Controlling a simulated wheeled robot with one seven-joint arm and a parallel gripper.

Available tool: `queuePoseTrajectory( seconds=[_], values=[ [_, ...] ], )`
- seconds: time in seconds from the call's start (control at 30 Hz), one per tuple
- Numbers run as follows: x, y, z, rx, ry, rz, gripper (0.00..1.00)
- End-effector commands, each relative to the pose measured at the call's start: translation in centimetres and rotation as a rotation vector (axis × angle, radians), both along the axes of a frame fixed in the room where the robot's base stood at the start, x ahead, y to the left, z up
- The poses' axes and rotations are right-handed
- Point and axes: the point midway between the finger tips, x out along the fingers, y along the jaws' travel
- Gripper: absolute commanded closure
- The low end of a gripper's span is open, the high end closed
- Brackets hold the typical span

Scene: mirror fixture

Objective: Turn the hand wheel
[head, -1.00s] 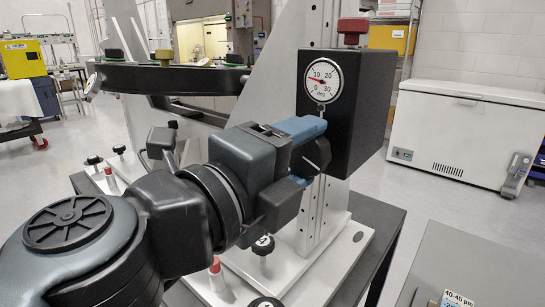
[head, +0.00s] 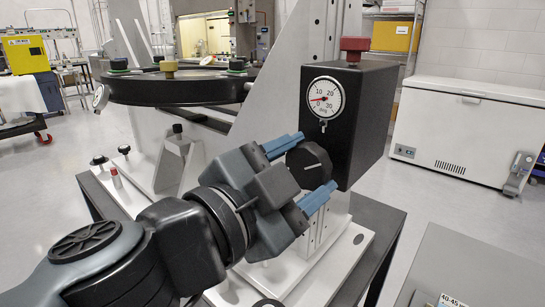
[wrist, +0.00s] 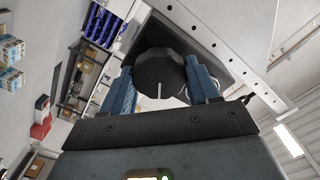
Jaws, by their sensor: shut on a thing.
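The hand wheel (head: 304,172) is a black faceted knob with a white line on its face, on the front of a black box (head: 368,115). In the wrist view the hand wheel (wrist: 158,75) sits between my two blue fingers. My gripper (head: 316,161) is shut on it, one finger at its upper left and one at its lower right. A round dial (head: 325,98) marked in degrees is above the wheel, its red needle pointing left near the low end. A dark round mirror mount (head: 180,92) is at the left, seen nearly edge-on.
A red knob (head: 354,45) tops the black box. The white upright frame (head: 290,50) and base plate (head: 335,255) stand close behind and below my gripper. A grey surface (head: 465,265) is at the lower right. A white chest freezer (head: 460,130) stands farther back.

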Motion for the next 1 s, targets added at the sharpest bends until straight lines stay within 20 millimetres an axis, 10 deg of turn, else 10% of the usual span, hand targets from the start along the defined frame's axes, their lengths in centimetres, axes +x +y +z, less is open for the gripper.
queuePoseTrajectory(
  seconds=[1.0],
  values=[
    [0.02, 0.15, -0.05, -0.622, 0.622, 0.005, 0.7]
  ],
)
